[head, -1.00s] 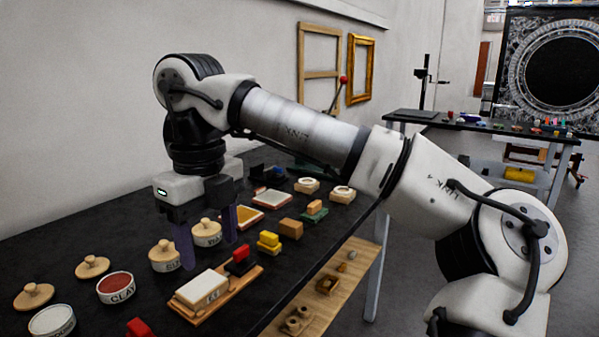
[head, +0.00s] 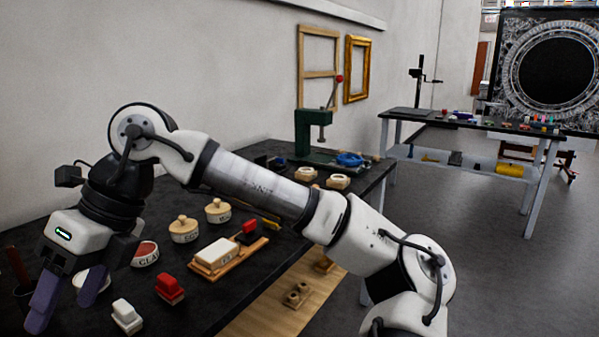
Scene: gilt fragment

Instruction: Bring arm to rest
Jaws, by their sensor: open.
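My arm reaches leftward across the picture in the head view, and my gripper (head: 62,312) hangs at the lower left over the dark table (head: 200,315). Its two purple fingers are apart, with nothing seen between them. The right finger stands in front of a pale round piece, which it partly hides. The open jar with red clay (head: 145,254) is just right of the gripper, partly covered by it.
Right of the gripper lie a red block (head: 170,288), a white block (head: 127,315), two lidded jars (head: 184,230) and a wooden tray (head: 247,252) with blocks. A green press (head: 318,145) stands at the back. The floor (head: 480,250) at right is clear.

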